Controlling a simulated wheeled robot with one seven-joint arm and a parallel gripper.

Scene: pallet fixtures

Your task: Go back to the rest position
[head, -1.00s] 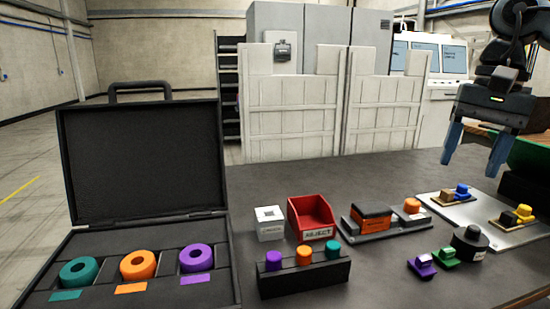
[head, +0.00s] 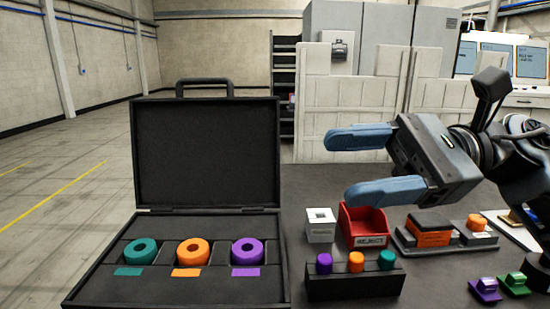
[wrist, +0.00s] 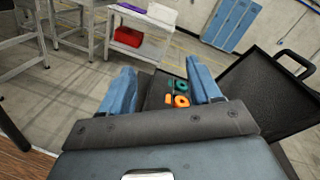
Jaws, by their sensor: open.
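My gripper (head: 358,166) is open and empty. In the head view it is at the right, raised above the table, its blue fingers pointing left toward the open black case (head: 142,292). Its lower finger passes in front of the red reject bin's upper part. In the wrist view my gripper (wrist: 160,88) shows both blue fingers wide apart with nothing held between them. Beyond them lies the case (wrist: 262,88), with a teal ring and an orange ring (wrist: 181,101) visible.
The case holds teal, orange (head: 192,252) and purple (head: 247,251) rings. Beside it are a white box (head: 320,228), the red bin (head: 366,238), a black block (head: 352,285) with three coloured pegs, and an orange-topped fixture (head: 428,236). Grey panels stand behind. Floor at left is clear.

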